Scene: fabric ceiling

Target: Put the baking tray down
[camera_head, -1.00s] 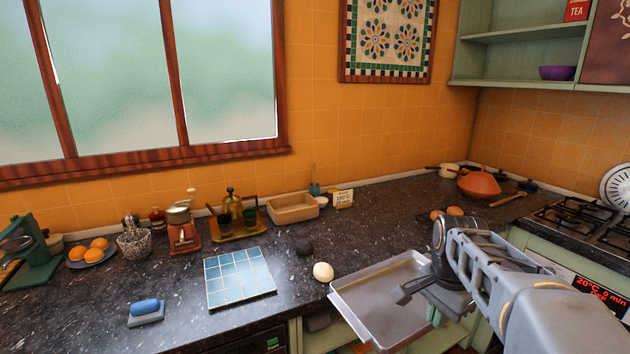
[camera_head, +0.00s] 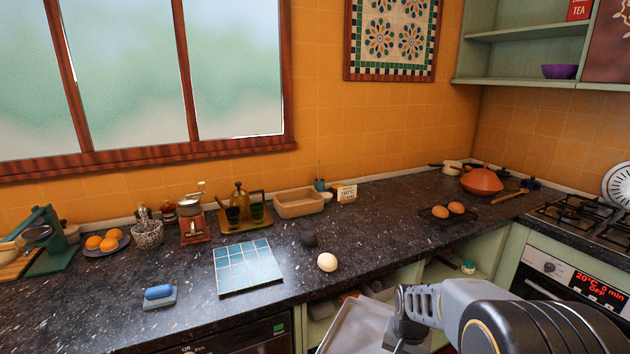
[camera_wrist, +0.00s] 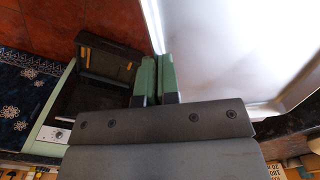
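The baking tray (camera_head: 350,330) is a shallow grey metal tray. In the head view it is low at the bottom edge, in front of the counter's front edge and partly cut off by the frame. My arm covers its right side. In the wrist view the tray (camera_wrist: 225,50) fills the upper right as a bright, pale surface. My gripper (camera_wrist: 157,80) has two green fingers close together at the tray's left rim, shut on it. The fingertips are hidden in the head view.
Bare counter lies right of the egg. Open shelves (camera_head: 490,250) and an oven (camera_head: 560,280) are below.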

